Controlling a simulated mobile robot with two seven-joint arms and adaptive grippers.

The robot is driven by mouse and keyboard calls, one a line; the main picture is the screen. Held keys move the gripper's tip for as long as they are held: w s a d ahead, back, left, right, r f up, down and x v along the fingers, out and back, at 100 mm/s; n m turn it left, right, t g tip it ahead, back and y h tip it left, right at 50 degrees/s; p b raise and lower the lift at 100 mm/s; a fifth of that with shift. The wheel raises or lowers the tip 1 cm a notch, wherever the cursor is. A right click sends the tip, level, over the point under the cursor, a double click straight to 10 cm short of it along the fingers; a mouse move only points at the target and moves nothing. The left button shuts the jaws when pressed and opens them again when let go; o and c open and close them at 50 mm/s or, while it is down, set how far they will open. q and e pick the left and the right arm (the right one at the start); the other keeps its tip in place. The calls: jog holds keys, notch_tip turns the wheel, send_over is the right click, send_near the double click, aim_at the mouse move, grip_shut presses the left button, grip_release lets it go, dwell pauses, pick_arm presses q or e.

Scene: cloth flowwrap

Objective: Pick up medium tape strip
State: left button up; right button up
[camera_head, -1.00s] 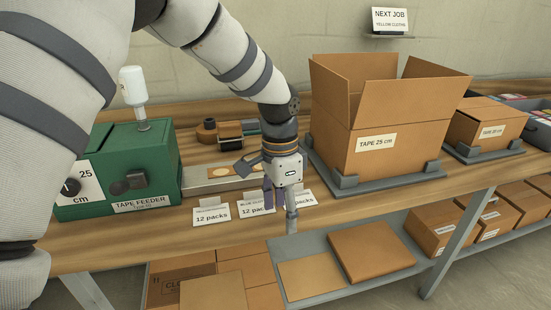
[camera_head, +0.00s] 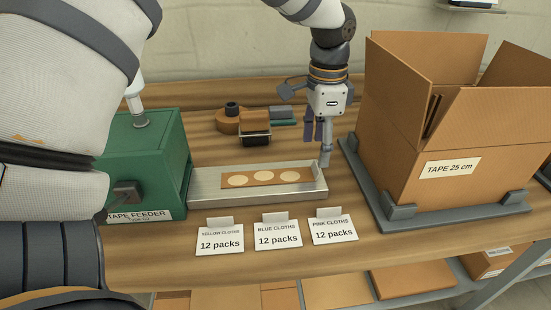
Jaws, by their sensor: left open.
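A brown tape strip (camera_head: 288,180) with three pale round spots lies flat in the shallow metal tray (camera_head: 258,196) beside the green tape feeder (camera_head: 149,158). I cannot tell its length from a label. My left gripper (camera_head: 319,149) is open and empty, pointing down over the tray's right end, close to its right wall and right of the strip. I cannot tell how high its fingertips are. My right gripper is not in view.
An open carton marked "TAPE 25 cm" (camera_head: 452,168) stands in a grey holder (camera_head: 384,212) at the right. Three cards, the yellow cloths card (camera_head: 220,239) among them, stand in front of the tray. A tape dispenser (camera_head: 256,137) lies behind it.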

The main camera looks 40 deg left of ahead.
pick_arm(q)
jog(key=f, duration=0.5)
jog(key=shift+d, duration=0.25)
jog(key=shift+r, duration=0.1)
jog(key=c, duration=0.9)
jog(key=shift+o, duration=0.2)
